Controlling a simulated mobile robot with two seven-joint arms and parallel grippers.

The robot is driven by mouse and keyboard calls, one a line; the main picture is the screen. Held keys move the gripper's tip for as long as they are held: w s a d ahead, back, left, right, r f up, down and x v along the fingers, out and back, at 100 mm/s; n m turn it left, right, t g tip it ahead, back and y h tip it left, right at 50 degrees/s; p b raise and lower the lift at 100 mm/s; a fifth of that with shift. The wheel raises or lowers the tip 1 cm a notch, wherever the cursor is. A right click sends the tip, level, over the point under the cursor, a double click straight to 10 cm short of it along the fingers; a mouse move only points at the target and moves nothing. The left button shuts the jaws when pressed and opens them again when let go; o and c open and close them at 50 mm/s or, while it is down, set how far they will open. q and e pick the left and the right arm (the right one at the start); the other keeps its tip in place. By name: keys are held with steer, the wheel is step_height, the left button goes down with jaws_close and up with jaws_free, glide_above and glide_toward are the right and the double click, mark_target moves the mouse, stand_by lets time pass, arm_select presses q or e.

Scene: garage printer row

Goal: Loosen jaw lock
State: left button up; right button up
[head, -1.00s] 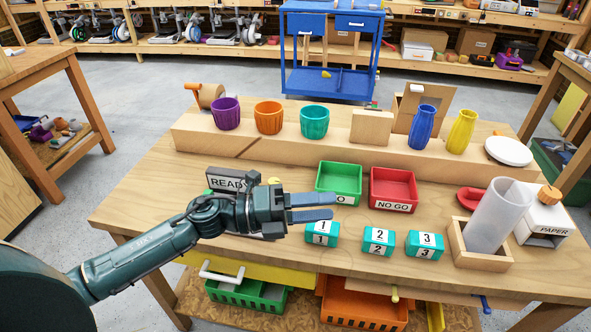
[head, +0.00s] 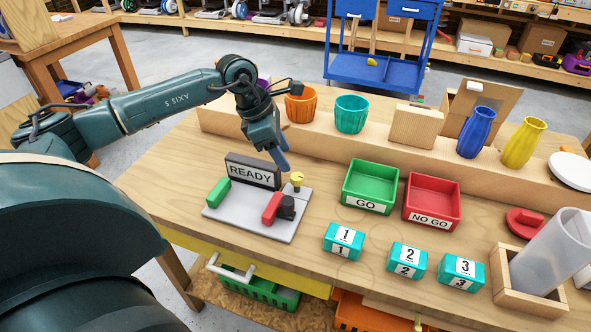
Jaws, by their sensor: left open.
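A grey fixture plate (head: 240,222) lies on the wooden table at left of centre, with a READY sign (head: 252,172) at its back. On it are a green block (head: 217,194), a red block (head: 271,208), a black part (head: 287,207) beside the red one, and a yellow knob (head: 297,178) on a post at the back right. I cannot tell which part is the jaw lock. My left gripper (head: 280,161) is open and empty, pointing down above and behind the plate, just left of the yellow knob in the picture. My right gripper is out of view.
Right of the fixture are a green GO tray (head: 346,198) and a red NO GO tray (head: 409,218). Teal numbered blocks (head: 343,242) stand in front. A wooden ledge (head: 320,143) with cups and vases runs behind. A clear cylinder (head: 545,260) leans in a wooden box at right.

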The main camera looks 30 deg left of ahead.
mark_target(297, 177)
arm_select(q)
steer(key=x, duration=0.7)
steer(key=shift+c, duration=0.5)
steer(key=c, duration=0.9)
